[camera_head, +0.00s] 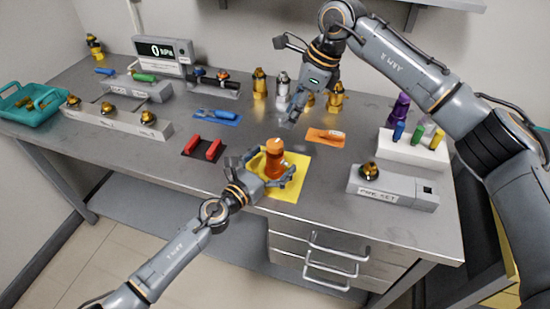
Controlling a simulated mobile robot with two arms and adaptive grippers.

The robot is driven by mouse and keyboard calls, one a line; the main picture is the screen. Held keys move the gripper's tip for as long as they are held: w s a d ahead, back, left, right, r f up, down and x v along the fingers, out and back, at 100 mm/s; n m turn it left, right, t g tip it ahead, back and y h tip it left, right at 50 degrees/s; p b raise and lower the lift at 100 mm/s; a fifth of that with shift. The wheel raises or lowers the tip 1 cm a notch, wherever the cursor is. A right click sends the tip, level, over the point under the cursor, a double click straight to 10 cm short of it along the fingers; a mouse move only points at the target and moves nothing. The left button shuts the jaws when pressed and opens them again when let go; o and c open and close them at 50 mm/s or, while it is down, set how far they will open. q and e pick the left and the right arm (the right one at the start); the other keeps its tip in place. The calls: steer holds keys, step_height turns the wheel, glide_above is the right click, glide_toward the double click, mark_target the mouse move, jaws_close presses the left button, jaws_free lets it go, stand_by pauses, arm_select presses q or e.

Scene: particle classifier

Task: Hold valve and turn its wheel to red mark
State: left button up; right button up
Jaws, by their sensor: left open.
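An orange upright object (274,155), which looks like the valve, stands on a yellow mat (291,191) near the table's front edge. Its wheel and any red mark are too small to make out. My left gripper (278,172) is open, with its fingers on either side of the orange object's lower part. I cannot tell whether they touch it. My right gripper (286,80) is raised above the back of the table, with its fingers spread wide and nothing seen between them. It is behind and above the orange object.
Red bars on a black mat (188,153) lie left of the orange object. Blue (231,122) and orange (313,140) mats lie behind it. Gold and silver fittings (259,84) stand at the back. A grey block (411,198) and white rack (408,156) are right; a teal bin (37,117) is far left.

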mark_target(275, 142)
arm_select(q)
steer(key=shift+w+d, duration=0.1)
steer(key=shift+w, duration=0.1)
steer(key=c, duration=1.7)
steer(key=shift+c, duration=0.2)
arm_select(e)
steer(key=o, duration=0.5)
steer(key=shift+a, duration=0.15)
steer(key=a+r+n+h, duration=0.3)
steer(key=a+h, duration=0.1)
steer(key=shift+g, duration=0.3)
steer(key=f, duration=1.2)
steer(key=shift+w+d+f, duration=0.1)
steer(key=shift+w+f, duration=0.1)
steer(key=shift+w, duration=0.15)
